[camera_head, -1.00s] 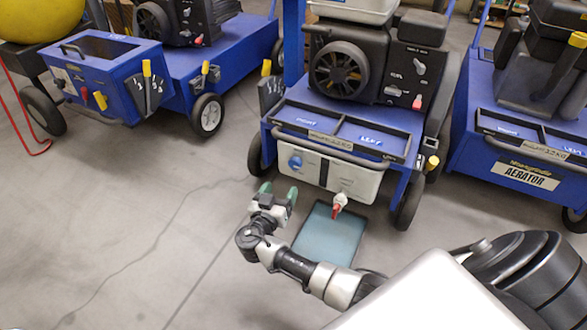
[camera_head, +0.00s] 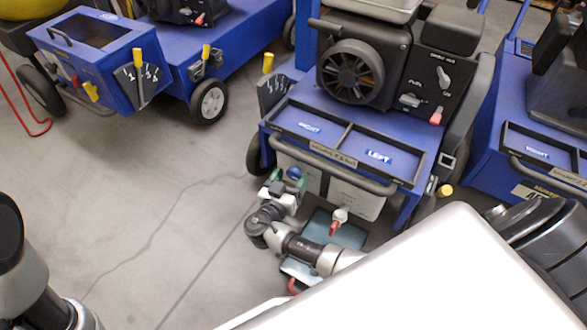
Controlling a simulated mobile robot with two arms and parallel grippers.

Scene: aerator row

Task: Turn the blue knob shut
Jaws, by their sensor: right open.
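The blue knob (camera_head: 294,172) is on the left part of the white front panel (camera_head: 350,194) of the middle aerator (camera_head: 340,130), low under its grey bar. My right gripper (camera_head: 289,180) is open, with green-tipped fingers, right in front of the knob. One fingertip shows left of the knob and the other to its lower right. I cannot tell whether they touch it. Part of my left arm shows at the lower left; its gripper is out of view.
A white fitting with a red lever (camera_head: 335,225) sticks out of the panel to the right, above a teal tray (camera_head: 352,236) on the floor. Other blue machines stand left and right.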

